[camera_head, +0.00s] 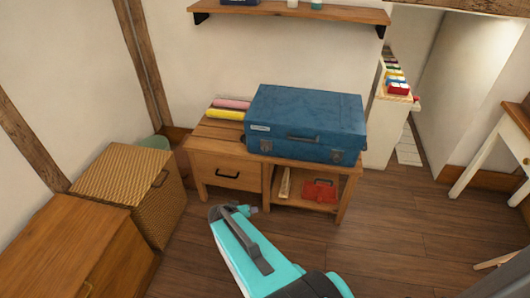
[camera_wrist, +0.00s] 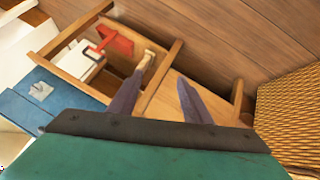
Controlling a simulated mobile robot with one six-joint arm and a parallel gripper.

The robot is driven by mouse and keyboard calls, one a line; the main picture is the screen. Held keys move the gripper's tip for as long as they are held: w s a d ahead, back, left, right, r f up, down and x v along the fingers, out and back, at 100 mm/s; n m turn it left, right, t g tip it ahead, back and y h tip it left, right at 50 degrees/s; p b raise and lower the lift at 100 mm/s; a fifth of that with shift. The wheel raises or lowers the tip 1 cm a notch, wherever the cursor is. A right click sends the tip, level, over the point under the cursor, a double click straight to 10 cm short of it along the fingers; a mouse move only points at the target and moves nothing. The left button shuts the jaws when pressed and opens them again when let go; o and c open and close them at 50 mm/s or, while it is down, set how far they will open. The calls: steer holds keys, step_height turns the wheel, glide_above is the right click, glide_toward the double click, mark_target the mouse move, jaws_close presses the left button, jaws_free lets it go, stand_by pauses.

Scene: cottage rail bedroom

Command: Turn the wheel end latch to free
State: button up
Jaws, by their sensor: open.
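A blue suitcase (camera_head: 305,115) lies flat and closed on a low wooden bench. Its front face has a dark handle (camera_head: 303,138), a metal latch at the left (camera_head: 266,145) and another metal latch at the right (camera_head: 337,156). I cannot tell which end has wheels or how either latch is set. In the wrist view the suitcase (camera_wrist: 25,112) shows at the left with one latch (camera_wrist: 40,91). My gripper (camera_head: 236,210) is in front of the bench, below the suitcase and apart from it. Its fingers (camera_wrist: 160,80) are spread and empty.
The bench (camera_head: 222,160) has a drawer at left and an open shelf holding a red item (camera_head: 319,190). Pink (camera_head: 231,103) and yellow (camera_head: 225,114) rolls lie beside the suitcase. A wicker basket (camera_head: 130,185) stands at left. The floor (camera_head: 410,240) at right is clear.

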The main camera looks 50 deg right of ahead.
mark_target(265, 150)
steer(key=w+d+r+m+t+h, duration=0.1)
steer(key=w+d+r+t, duration=0.1)
steer(key=d+r, duration=0.5)
steer(key=w+d+r+m+t+h+b, duration=0.1)
steer(key=w+d+r+m+t+h, duration=0.1)
steer(key=w+d+r, duration=0.3)
step_height(265, 150, up, 3)
steer(key=shift+d+f+t+h, duration=0.1)
steer(key=shift+d+t+h, duration=0.25)
steer(key=shift+d, duration=0.85)
steer(key=shift+w+d+f+b, duration=0.25)
steer(key=shift+d+f+b, duration=0.15)
steer(key=shift+b, duration=1)
steer(key=b+x, duration=0.2)
steer(key=b, duration=0.3)
steer(key=shift+a+b, duration=0.1)
steer(key=shift+b, duration=0.2)
steer(key=shift+x, duration=5.45)
steer(key=shift+w, duration=0.1)
